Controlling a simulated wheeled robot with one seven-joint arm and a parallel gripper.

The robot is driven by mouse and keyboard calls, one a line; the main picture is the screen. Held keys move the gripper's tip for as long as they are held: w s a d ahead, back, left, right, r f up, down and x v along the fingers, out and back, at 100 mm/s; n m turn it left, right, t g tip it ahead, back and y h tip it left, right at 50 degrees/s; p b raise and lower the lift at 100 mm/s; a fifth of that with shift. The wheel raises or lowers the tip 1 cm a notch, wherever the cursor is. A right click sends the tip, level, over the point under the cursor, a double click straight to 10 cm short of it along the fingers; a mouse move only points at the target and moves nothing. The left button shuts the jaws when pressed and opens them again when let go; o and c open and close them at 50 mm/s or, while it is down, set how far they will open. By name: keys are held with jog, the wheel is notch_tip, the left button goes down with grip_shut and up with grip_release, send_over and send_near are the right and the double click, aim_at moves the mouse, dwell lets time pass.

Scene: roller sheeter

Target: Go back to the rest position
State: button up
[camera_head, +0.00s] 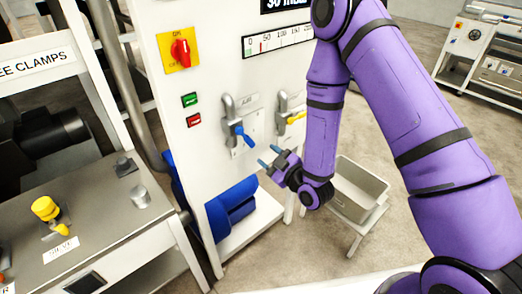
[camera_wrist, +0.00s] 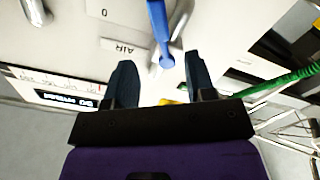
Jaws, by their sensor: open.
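My purple arm reaches down in front of the white machine panel (camera_head: 215,95). My gripper (camera_head: 269,156) is open and empty, its two blue-tipped fingers pointing at the panel. It is just right of and below the blue-handled AIR valve (camera_head: 243,135), with a visible gap. In the wrist view my gripper (camera_wrist: 160,58) shows two dark fingers spread apart. The blue handle (camera_wrist: 158,28) appears between and beyond the fingertips, and nothing is held.
A yellow-handled valve (camera_head: 295,118) is right of the blue one, close to my forearm. A red rotary switch (camera_head: 180,52) and green and red buttons (camera_head: 190,100) are on the panel. A grey bin (camera_head: 360,187) stands behind my arm. A bench with a yellow knob (camera_head: 45,207) is left.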

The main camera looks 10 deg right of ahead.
jog(key=shift+s+d, duration=0.2)
jog(key=shift+s, duration=0.15)
jog(key=d+r+m+g+h, duration=0.1)
jog(key=d+r+m+h, duration=0.1)
jog(key=d+r, duration=0.35)
jog(key=w+d+r+m+g+h, duration=0.1)
jog(key=d+r+g+h, duration=0.15)
jog(key=r, duration=0.65)
jog(key=d+r+m+g+h, duration=0.1)
jog(key=d+r+m+h, duration=0.2)
jog(key=r, duration=0.4)
jog(key=s+d+r+m+g, duration=0.1)
jog(key=s+d+r+m, duration=0.1)
jog(key=s, duration=0.7)
jog(key=s+d+r+m+g+h, duration=0.1)
jog(key=s+d+r, duration=0.3)
jog(key=s, duration=0.5)
jog(key=s+d+r+m+g+h, duration=0.1)
jog(key=s+d+r+m+g, duration=0.2)
jog(key=s+r, duration=0.4)
jog(key=s, duration=0.2)
jog(key=shift+s+m, duration=0.3)
jog(key=shift+m, duration=0.1)
jog(key=shift+h, duration=0.25)
dwell(2.1)
